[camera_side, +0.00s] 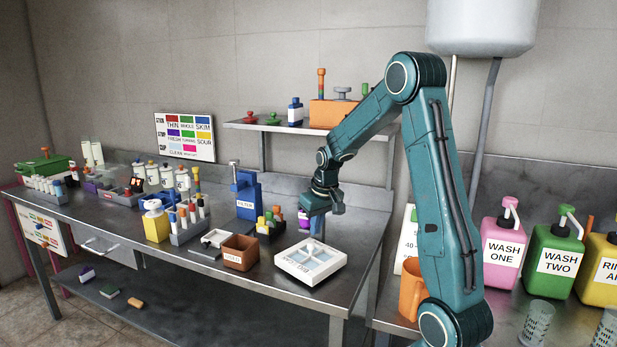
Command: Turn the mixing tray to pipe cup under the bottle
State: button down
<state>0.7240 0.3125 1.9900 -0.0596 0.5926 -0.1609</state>
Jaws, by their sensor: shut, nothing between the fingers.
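The white square mixing tray (282,263) lies flat on the steel bench, near its front right edge. It has several pale blue-grey cups and a small dark label on its front side, too small to read surely. Which cup is the pipe cup cannot be told. My gripper (319,210) is shut and empty, above and behind the tray, clear of it.
A brown box (240,252) and a grey scale-like pad (205,250) sit left of the tray. WASH ONE (501,252) and WASH TWO (553,262) jugs are at right.

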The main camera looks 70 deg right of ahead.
jog(key=shift+r, duration=0.3)
jog(key=shift+d+r, duration=0.15)
jog(key=shift+r, duration=0.3)
jog(key=shift+f, duration=0.1)
send_over(317, 259)
jog(key=shift+a+f, duration=0.2)
jog(key=shift+f, duration=1.5)
jog(key=shift+a+f, duration=0.2)
jog(key=shift+f, duration=1.5)
jog(key=shift+w+d, duration=0.15)
jog(key=shift+d, duration=0.35)
